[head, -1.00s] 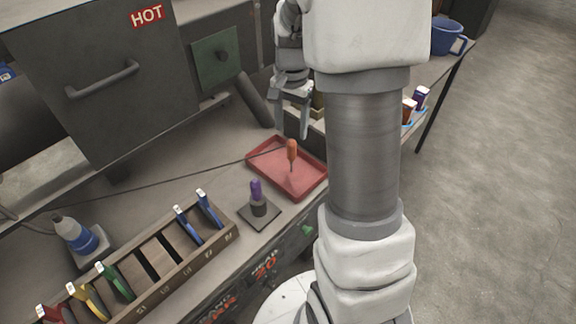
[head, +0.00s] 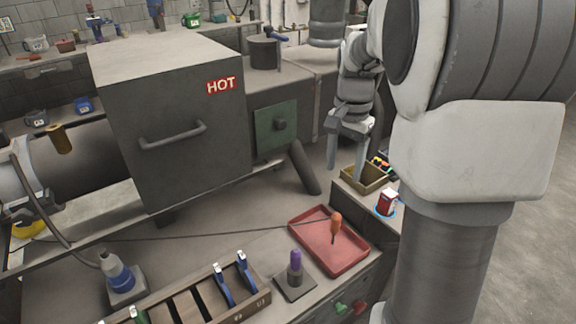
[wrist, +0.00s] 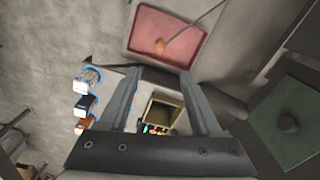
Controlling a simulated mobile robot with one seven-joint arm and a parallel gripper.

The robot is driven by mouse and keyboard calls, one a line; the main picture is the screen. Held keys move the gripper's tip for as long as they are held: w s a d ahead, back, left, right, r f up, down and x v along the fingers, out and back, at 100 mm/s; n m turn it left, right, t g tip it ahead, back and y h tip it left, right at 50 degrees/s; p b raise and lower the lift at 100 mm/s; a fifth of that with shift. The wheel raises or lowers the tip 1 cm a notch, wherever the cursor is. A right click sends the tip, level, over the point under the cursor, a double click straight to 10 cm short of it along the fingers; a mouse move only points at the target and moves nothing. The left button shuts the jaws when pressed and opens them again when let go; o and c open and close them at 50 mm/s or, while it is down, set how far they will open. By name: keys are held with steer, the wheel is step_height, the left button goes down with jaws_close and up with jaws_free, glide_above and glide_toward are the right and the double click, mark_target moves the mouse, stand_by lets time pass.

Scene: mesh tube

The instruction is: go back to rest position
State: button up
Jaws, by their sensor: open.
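My gripper (head: 346,156) is open, with nothing between its fingers. In the head view it hangs above the back of the bench, behind the red tray (head: 361,262). In the wrist view my gripper (wrist: 172,106) points down, with a small wooden box (wrist: 163,112) showing between and beyond its fingers. An orange-handled tool (head: 336,224) is in the red tray and also shows in the wrist view (wrist: 160,46).
A large grey oven (head: 190,110) marked HOT stands left of my gripper, with a green panel (head: 272,135) close by. A purple-handled tool (head: 295,262) stands in a holder. A wooden rack (head: 262,291) holds blue-handled tools. A box of coloured items (head: 366,177) is nearby.

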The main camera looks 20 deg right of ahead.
steer(key=s+a+r+n+t, duration=0.2)
steer(key=s+a+n, duration=0.3)
steer(key=s, duration=0.4)
steer(key=s+a+r+n+t, duration=0.3)
steer(key=s+a+n, duration=0.3)
steer(key=s, duration=0.3)
steer(key=shift+s+a+t, duration=0.3)
steer(key=shift+a, duration=0.3)
steer(key=shift+a+r, duration=0.15)
steer(key=shift+a, duration=0.1)
stand_by(0.4)
